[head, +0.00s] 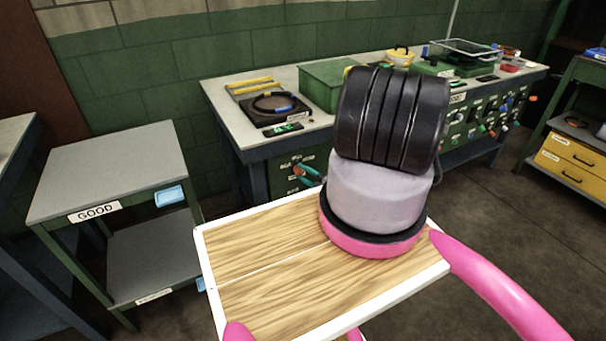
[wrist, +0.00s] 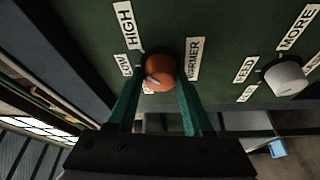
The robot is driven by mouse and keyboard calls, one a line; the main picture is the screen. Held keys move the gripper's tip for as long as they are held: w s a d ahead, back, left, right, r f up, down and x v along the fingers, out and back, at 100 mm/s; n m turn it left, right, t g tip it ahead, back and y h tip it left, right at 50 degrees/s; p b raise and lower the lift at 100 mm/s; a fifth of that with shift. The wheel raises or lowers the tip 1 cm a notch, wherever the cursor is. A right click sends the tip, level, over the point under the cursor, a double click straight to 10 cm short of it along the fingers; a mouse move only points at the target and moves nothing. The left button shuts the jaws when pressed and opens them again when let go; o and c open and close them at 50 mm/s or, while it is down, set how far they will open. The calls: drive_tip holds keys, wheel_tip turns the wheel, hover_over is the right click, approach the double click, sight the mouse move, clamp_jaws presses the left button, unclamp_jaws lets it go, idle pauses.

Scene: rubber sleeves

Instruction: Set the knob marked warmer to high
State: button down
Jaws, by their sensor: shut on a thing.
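The warmer knob (wrist: 160,70) is an orange round knob on a dark green panel. A WARMER label (wrist: 193,58) is to its right, a HIGH label (wrist: 126,25) to its upper left and a LOW label (wrist: 125,65) to its left. Another label below it is mostly hidden. A pale mark shows on the knob's lower left; its exact setting is hard to tell. My gripper (wrist: 158,78) has its teal fingers shut on the knob, one on each side. In the head view my gripper (head: 311,174) is at the bench front, mostly hidden behind my arm.
A white knob (wrist: 286,77) with MORE and FEED labels is on the same panel at right. The workbench (head: 222,101) carries a green bin (head: 328,85) and a black plate device. A grey table (head: 105,172) marked GOOD stands left, with floor between.

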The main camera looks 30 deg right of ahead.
drive_tip(key=shift+c, duration=1.5)
unclamp_jaws()
drive_tip(key=v, duration=1)
drive_tip(key=shift+s+d, duration=0.2)
drive_tip(key=shift+s, duration=0.2)
drive_tip(key=shift+f, duration=0.1)
